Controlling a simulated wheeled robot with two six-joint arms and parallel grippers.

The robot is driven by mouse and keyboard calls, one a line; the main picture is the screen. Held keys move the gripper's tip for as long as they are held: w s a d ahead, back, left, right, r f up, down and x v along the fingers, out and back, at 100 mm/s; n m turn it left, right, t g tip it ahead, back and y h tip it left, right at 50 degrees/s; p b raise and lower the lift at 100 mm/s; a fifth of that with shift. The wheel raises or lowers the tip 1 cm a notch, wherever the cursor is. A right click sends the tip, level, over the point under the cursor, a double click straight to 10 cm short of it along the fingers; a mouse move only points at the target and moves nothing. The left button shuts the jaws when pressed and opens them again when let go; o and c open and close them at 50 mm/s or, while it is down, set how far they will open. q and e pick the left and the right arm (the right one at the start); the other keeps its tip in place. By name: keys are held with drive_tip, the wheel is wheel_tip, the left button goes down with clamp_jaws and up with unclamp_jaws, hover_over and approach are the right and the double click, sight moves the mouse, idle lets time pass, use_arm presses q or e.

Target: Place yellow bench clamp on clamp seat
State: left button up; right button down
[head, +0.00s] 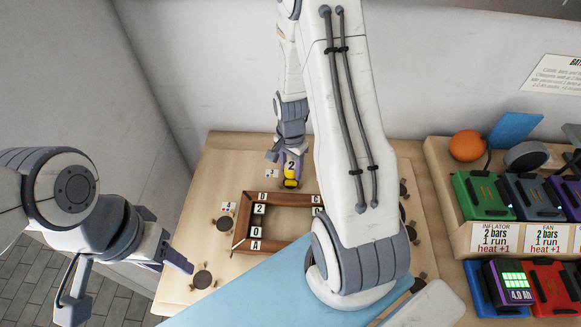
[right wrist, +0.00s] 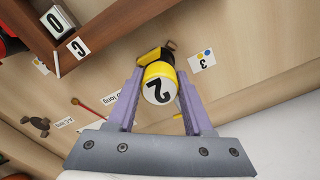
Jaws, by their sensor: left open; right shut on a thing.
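The yellow bench clamp (head: 291,182) has a white round top marked 2 and black parts. My right gripper (head: 288,158) is shut on it at the far side of the bench, behind the wooden frame. In the right wrist view the clamp (right wrist: 157,72) sits between the purple fingers (right wrist: 158,90), with a card marked 3 (right wrist: 202,61) beside it. Whether the clamp touches the bench is unclear. I cannot tell which spot is the clamp seat. My left gripper (head: 125,277) is open and empty at the bench's left front.
A brown wooden frame (head: 244,214) with letter tags lies mid-bench. Dark knobbed pieces (head: 202,279) stand around it. My right arm hides the frame's right part. A shelf of coloured battery packs (head: 484,195) and an orange ball (head: 467,145) is at right.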

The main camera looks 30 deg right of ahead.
sight(291, 166)
drive_tip(key=shift+f, duration=0.1)
drive_tip(key=shift+c, duration=1.5)
unclamp_jaws()
wheel_tip(291, 166, up, 12)
drive_tip(key=s+a+r+n, duration=0.3)
drive_tip(key=a+n, duration=0.3)
drive_tip(key=a, duration=0.2)
drive_tip(key=s+a+r+n, duration=0.3)
drive_tip(key=a+n, duration=0.2)
drive_tip(key=a, duration=0.4)
drive_tip(key=s+a+r+n, duration=0.1)
drive_tip(key=s+a+n, duration=0.2)
drive_tip(key=s+n, duration=0.2)
drive_tip(key=s+a+r+n+y, duration=0.1)
drive_tip(key=s+a+n, duration=0.3)
drive_tip(key=s+n, duration=0.1)
drive_tip(key=shift+s+n+b, duration=0.3)
drive_tip(key=shift+s, duration=0.45)
